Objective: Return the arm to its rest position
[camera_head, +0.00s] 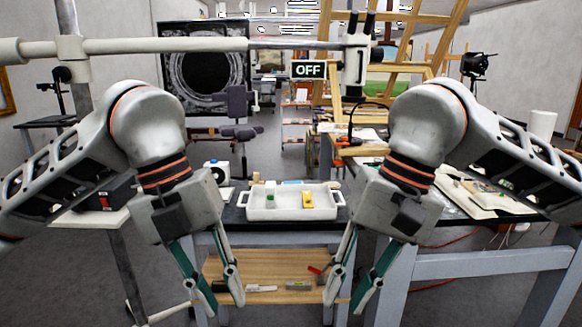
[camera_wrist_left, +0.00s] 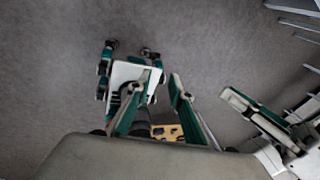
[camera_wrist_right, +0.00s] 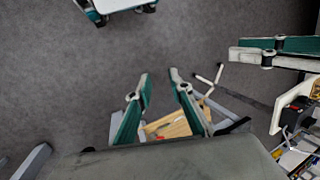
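My left gripper (camera_head: 222,304) hangs pointing down in the left half of the head view, in front of the dark table. Its two fingers are apart with nothing between them. They also show in the left wrist view (camera_wrist_left: 164,78), above grey floor. My right gripper (camera_head: 345,303) hangs pointing down in a near mirror pose on the right. Its fingers are also apart and empty, as the right wrist view (camera_wrist_right: 158,75) shows. Both arms are bent and hold nothing. Neither gripper visibly touches the table or tray.
A white tray (camera_head: 274,210) with a green item (camera_head: 270,200) and a yellow item (camera_head: 308,200) stands on the table between the arms. A wooden lower shelf (camera_head: 262,264) bears small tools. A workbench (camera_head: 494,264) stands at right, a microscope-like instrument on a boom (camera_head: 357,62) above.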

